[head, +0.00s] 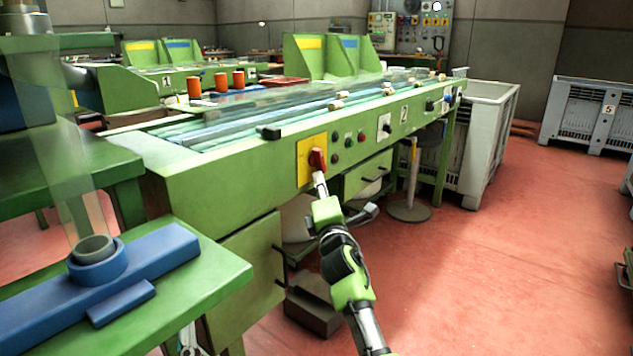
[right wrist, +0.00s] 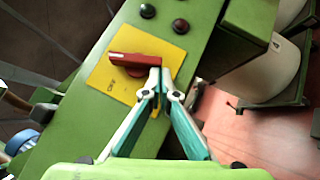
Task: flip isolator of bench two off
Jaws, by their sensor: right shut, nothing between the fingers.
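The isolator is a red rotary handle (head: 317,160) on a yellow plate (head: 305,172) on the front of green bench two (head: 230,180). In the right wrist view the red handle (right wrist: 132,61) lies across the yellow plate (right wrist: 108,80), which has small dark lettering I cannot read surely. My right gripper (head: 319,181) is shut and empty, just below the handle. In the right wrist view its fingertips (right wrist: 157,78) are at the handle's right end; contact is not clear. Pale finger-like parts at the head view's bottom edge may be my left gripper (head: 190,343), mostly hidden.
Dark and red buttons (head: 336,142) sit right of the plate. A number 2 label (head: 404,113) is farther along. A stool (head: 409,205) and a grey crate (head: 488,140) stand beyond. A blue fixture (head: 100,280) is at left.

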